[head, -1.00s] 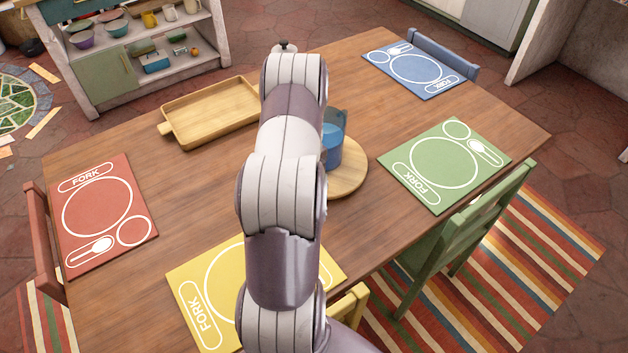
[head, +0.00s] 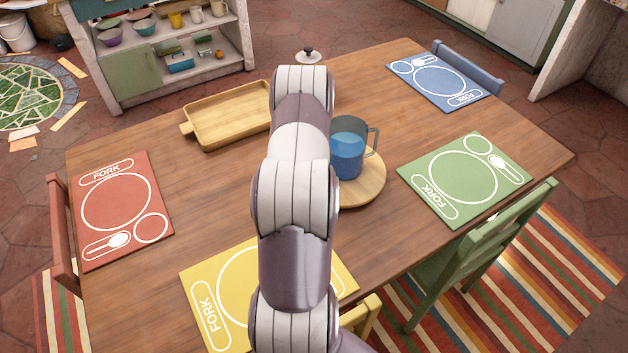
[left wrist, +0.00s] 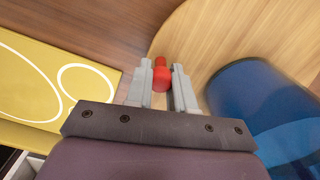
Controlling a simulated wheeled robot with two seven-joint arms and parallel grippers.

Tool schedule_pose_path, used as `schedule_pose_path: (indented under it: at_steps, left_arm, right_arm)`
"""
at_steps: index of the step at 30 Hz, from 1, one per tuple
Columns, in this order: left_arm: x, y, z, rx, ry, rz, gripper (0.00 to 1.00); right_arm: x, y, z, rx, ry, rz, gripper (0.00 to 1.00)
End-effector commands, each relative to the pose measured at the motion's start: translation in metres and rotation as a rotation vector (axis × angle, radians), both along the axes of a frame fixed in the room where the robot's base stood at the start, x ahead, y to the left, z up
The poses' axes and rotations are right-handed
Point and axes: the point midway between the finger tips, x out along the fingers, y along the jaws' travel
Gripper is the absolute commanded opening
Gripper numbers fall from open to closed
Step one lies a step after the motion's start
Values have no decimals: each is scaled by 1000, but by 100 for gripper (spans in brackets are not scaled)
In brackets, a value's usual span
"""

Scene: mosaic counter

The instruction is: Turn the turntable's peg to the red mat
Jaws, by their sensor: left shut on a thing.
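The turntable (head: 372,192) is a round light-wood disc near the table's middle, partly hidden behind my arm in the head view. A blue mug (head: 347,150) stands on it, handle to the right. The red peg (left wrist: 161,78) shows in the left wrist view near the edge of the turntable (left wrist: 205,45). My left gripper (left wrist: 163,70) is shut with its fingers on either side of the peg. In the head view my arm hides the peg and the gripper. The red mat (head: 120,245) lies at the table's left end. My right gripper is not in view.
A yellow mat (head: 200,290) lies at the near edge, a green mat (head: 408,172) at the right and a blue mat (head: 460,88) at the far right. A wooden tray (head: 190,128) lies at the back left. Bare table separates the tray and red mat.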

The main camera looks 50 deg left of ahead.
Motion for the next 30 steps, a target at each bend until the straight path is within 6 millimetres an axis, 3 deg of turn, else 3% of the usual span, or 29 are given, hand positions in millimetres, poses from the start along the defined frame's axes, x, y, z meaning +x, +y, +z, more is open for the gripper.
schedule_pose_path:
  at_steps: [26, 27, 29, 30]
  left_arm:
    - [-2, 9, -2, -5, 7, 1, 0]
    - [-2, 9, -2, -5, 7, 1, 26]
    - [-2, 9, -2, -5, 7, 1, 45]
    - [-2, 9, -2, -5, 6, 1, 47]
  right_arm:
    - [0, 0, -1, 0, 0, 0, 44]
    - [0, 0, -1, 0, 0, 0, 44]
    - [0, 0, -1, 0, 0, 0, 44]
    - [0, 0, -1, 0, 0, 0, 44]
